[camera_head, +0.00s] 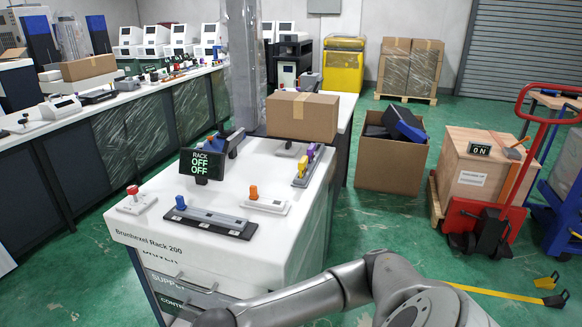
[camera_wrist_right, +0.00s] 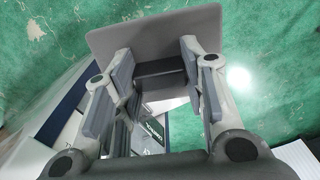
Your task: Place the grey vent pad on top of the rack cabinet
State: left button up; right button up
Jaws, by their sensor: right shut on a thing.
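In the right wrist view my right gripper (camera_wrist_right: 158,72) is shut on the grey vent pad (camera_wrist_right: 150,27), a flat plate with a darker block between the fingers. Part of the cabinet front shows below and behind the fingers there. In the head view my right arm reaches across the bottom, in front of the cabinet; its gripper and the pad are hidden or out of frame. My left gripper is not in view.
An open carton (camera_head: 388,165) and a red hand truck (camera_head: 513,215) stand right. Green floor is clear between.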

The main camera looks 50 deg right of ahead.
aim_at(275, 165)
jog(key=k+l, duration=0.1)
jog(key=l, duration=0.4)
jog(key=l+u, duration=0.15)
jog(key=l, duration=0.35)
jog(key=k+l, duration=0.15)
jog(key=l, duration=0.35)
jog(key=k+l+u, duration=0.1)
jog(key=l, duration=0.4)
